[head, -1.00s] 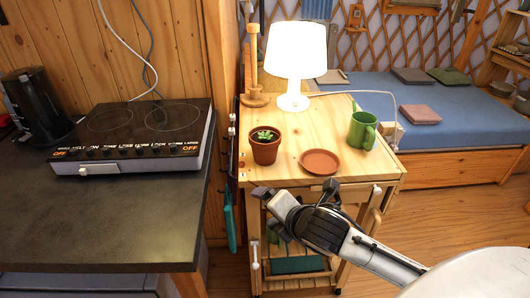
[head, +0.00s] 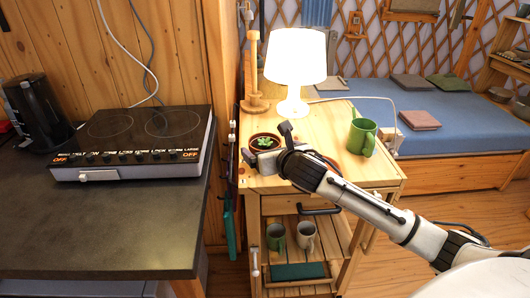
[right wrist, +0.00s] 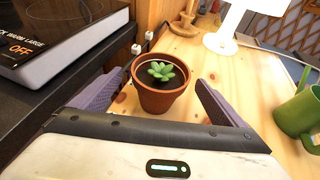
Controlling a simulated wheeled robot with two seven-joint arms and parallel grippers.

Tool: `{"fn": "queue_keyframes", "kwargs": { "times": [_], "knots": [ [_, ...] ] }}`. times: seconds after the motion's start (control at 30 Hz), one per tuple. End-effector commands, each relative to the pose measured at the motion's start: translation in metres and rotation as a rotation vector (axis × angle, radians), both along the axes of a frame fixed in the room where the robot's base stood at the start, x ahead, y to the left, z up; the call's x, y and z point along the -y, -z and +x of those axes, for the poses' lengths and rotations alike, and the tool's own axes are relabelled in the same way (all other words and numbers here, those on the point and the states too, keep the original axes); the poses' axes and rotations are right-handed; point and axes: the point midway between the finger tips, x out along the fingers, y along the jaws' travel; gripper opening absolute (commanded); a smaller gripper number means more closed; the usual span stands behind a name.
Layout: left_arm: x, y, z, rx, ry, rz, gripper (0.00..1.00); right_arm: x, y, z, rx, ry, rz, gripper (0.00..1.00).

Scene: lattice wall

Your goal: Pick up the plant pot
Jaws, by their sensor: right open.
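The plant pot (right wrist: 160,98) is a terracotta pot with dark soil and a small green succulent, standing upright on the wooden cart top. In the head view the pot (head: 265,138) is largely hidden behind my right gripper (head: 268,150); its rim and plant show. In the right wrist view my right gripper (right wrist: 160,105) is open, with one finger on each side of the pot and gaps between fingers and pot. My left gripper is not in view.
A lit white lamp (head: 295,65) stands behind the pot. A green mug (head: 361,137) stands to its right, and the terracotta saucer is mostly hidden behind my arm. A dark counter with a cooktop (head: 135,140) lies left of the cart (head: 340,120).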

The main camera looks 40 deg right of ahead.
Motion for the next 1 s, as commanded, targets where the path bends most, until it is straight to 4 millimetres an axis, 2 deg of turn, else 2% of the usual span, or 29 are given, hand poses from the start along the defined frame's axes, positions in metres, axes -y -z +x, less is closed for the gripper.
{"fn": "queue_keyframes", "kwargs": {
  "times": [0.1, 0.23, 0.53, 0.87, 1.0],
  "knots": [
    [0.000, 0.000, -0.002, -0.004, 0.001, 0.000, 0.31, 0.005, 0.005, 0.017, 0.001, 0.002, 0.006, 0.94],
    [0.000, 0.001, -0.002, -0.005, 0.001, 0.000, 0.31, 0.009, 0.011, 0.030, 0.001, 0.002, 0.004, 0.94],
    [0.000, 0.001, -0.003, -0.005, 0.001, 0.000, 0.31, 0.010, 0.013, 0.034, 0.000, -0.001, 0.001, 0.94],
    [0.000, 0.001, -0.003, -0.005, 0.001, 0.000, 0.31, 0.010, 0.013, 0.033, 0.000, -0.001, 0.001, 0.41],
    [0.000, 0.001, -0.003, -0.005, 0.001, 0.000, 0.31, 0.010, 0.011, 0.034, 0.003, -0.001, 0.000, 0.41]
  ]
}}
